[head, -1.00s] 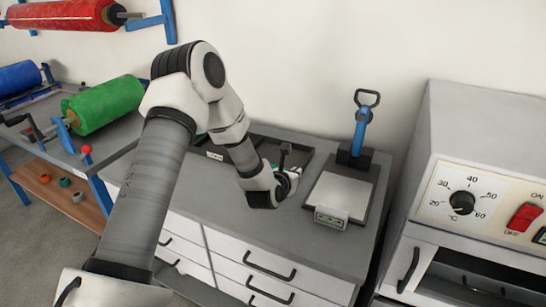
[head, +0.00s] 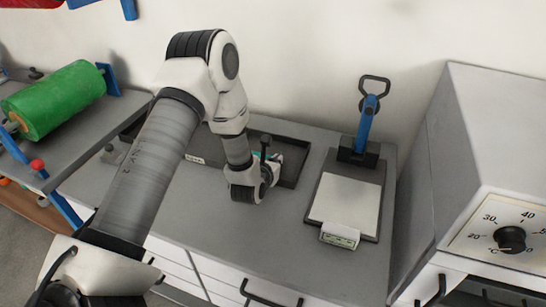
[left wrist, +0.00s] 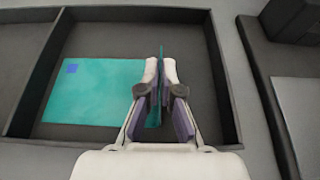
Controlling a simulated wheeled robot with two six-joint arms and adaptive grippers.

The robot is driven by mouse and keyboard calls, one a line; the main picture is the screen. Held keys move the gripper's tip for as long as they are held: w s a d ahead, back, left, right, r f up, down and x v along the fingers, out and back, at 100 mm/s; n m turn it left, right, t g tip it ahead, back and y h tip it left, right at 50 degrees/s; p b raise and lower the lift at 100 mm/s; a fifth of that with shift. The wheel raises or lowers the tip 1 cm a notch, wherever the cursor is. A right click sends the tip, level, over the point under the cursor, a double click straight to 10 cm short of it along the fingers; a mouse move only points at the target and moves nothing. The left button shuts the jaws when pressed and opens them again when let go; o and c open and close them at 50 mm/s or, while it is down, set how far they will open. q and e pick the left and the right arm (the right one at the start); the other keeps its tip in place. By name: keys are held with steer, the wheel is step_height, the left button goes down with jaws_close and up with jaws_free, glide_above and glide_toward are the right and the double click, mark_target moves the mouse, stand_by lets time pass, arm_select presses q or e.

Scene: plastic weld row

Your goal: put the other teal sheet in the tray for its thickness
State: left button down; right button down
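My left gripper (head: 268,165) is over the right part of a dark divided tray (head: 299,163). In the left wrist view the gripper (left wrist: 161,92) is shut on a teal sheet (left wrist: 161,65), which stands on edge between the fingers. Below it, another teal sheet (left wrist: 95,90) with a small blue square in one corner lies flat in the tray's right compartment. The tray's dark rim (left wrist: 225,85) surrounds them. I cannot tell whether the held sheet touches the tray floor. My right gripper is not in view.
Right of the tray stands a device with a pale plate (head: 345,202), a blue lever (head: 365,122) and a small display (head: 339,237). A heater cabinet (head: 475,150) is at the far right. A green roll (head: 55,100) is at the left. The grey worktop's front is clear.

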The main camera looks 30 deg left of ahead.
arm_select(q)
steer(key=shift+w+a+f, duration=0.15)
steer(key=c, duration=1.5)
jaws_free()
steer(key=shift+c, duration=0.2)
steer(key=shift+o, duration=1.1)
steer(key=shift+s+r, duration=0.2)
steer(key=shift+s, duration=0.05)
steer(key=shift+r, duration=0.1)
